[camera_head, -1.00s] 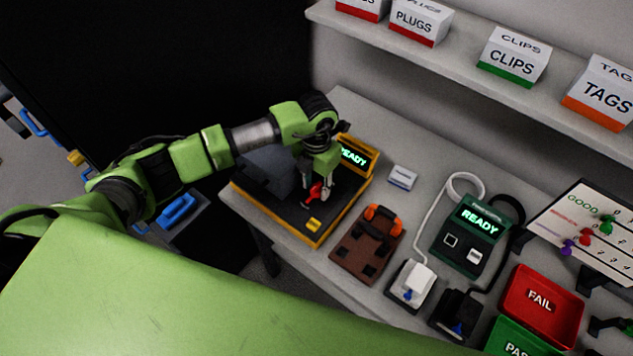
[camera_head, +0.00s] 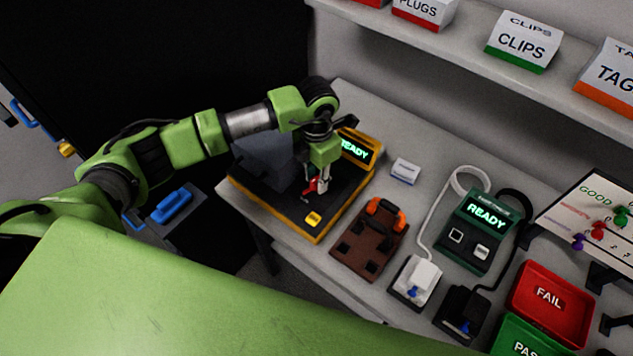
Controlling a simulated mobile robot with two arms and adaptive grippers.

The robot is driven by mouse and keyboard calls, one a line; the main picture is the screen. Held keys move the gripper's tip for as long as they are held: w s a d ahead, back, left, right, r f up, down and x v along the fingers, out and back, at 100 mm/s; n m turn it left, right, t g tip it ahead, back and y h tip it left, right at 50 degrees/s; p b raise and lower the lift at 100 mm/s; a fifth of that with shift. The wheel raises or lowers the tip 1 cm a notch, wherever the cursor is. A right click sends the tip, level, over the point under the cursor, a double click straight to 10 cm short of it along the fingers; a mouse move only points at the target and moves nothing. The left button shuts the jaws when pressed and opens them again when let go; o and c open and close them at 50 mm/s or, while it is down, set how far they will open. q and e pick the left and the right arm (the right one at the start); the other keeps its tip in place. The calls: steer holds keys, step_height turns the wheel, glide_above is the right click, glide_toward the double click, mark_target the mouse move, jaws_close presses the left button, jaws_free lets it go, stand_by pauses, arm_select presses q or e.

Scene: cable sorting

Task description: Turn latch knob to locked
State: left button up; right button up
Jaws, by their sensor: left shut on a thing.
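The red latch knob (camera_head: 311,187) sits on the black top of a yellow-edged machine (camera_head: 318,236) at the left end of the bench. My left gripper (camera_head: 317,186) points down over the machine with its fingers shut on the red knob, partly hiding it. Whether the knob stands at locked is too small to tell. The machine's display (camera_head: 356,150) reads READY in green. A yellow button (camera_head: 313,219) is in front of the knob. My right gripper is out of view.
A brown block with orange handles (camera_head: 362,258) stands right of the machine. A small white card (camera_head: 405,171) lies behind it. A green tester (camera_head: 472,240), white plug (camera_head: 417,277), black plug (camera_head: 463,312) and red FAIL tray (camera_head: 550,302) are further right. A shelf (camera_head: 460,52) runs along the back.

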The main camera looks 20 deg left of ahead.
arm_select(q)
steer(key=m+b, duration=0.6)
steer(key=b, duration=0.2)
steer(key=m+b, duration=0.5)
steer(key=b, duration=0.2)
steer(key=shift+w+f+m+b, duration=0.1)
steer(key=shift+f+m+b, duration=0.1)
steer(key=shift+m+b, duration=0.2)
steer(key=m+b, duration=0.2)
steer(key=shift+r+b, duration=0.15)
steer(key=shift+b, duration=0.15)
steer(key=shift+r+m+b, duration=0.1)
steer(key=shift+m+b, duration=0.3)
steer(key=shift+m, duration=0.3)
steer(key=o, duration=0.8)
steer(key=shift+o, duration=0.2)
